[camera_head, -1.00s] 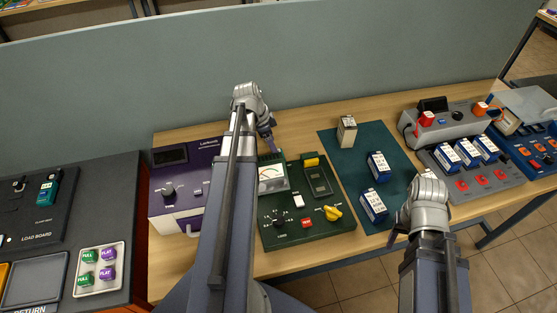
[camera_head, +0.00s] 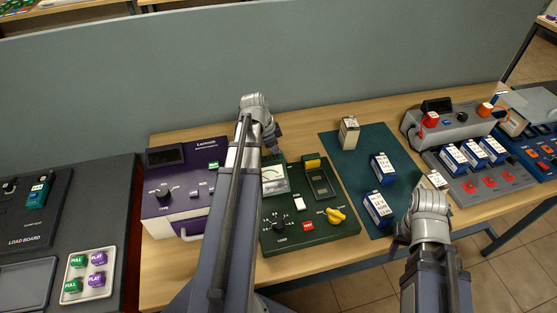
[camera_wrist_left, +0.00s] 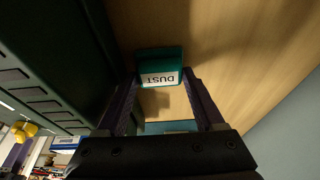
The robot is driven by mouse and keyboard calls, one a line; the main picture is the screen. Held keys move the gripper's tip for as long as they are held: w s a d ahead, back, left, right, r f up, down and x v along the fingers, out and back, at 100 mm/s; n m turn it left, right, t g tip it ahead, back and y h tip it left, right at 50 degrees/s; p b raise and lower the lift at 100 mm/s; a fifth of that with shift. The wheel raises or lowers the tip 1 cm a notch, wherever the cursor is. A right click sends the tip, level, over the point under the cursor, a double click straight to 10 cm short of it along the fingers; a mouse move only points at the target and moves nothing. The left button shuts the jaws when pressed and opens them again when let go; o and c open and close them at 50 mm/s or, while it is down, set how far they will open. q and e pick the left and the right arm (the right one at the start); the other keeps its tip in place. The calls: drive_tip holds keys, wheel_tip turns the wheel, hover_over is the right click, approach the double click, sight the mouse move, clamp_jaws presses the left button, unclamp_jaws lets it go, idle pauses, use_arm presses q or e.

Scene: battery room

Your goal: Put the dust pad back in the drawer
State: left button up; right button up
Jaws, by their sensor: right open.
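The dust pad (camera_wrist_left: 160,68) is a small teal block with a white label reading DUST. It shows upside down in the left wrist view, over bare wood, between the tips of my left gripper (camera_wrist_left: 162,75). The fingers lie close along both its sides; whether they press on it is unclear. In the head view my left gripper (camera_head: 274,145) points down behind the green tester, and the pad is hidden there. The purple unit (camera_head: 163,193) has a pale lower front with a handle (camera_head: 190,231); I cannot see an opened drawer. My right gripper (camera_head: 402,236) is open at the table's front edge.
The green tester (camera_head: 312,236) with a yellow knob stands close to my left gripper. Blue batteries (camera_head: 381,167) and a pale one (camera_head: 348,133) stand on a teal mat (camera_head: 347,172). A grey partition (camera_head: 300,70) rises behind the table. A tray (camera_head: 90,253) with green and purple blocks is at left.

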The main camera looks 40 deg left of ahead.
use_arm(q)
drive_tip(key=c, duration=0.9)
drive_tip(key=shift+o, duration=0.2)
wheel_tip(320, 180, up, 10)
drive_tip(key=p, duration=1)
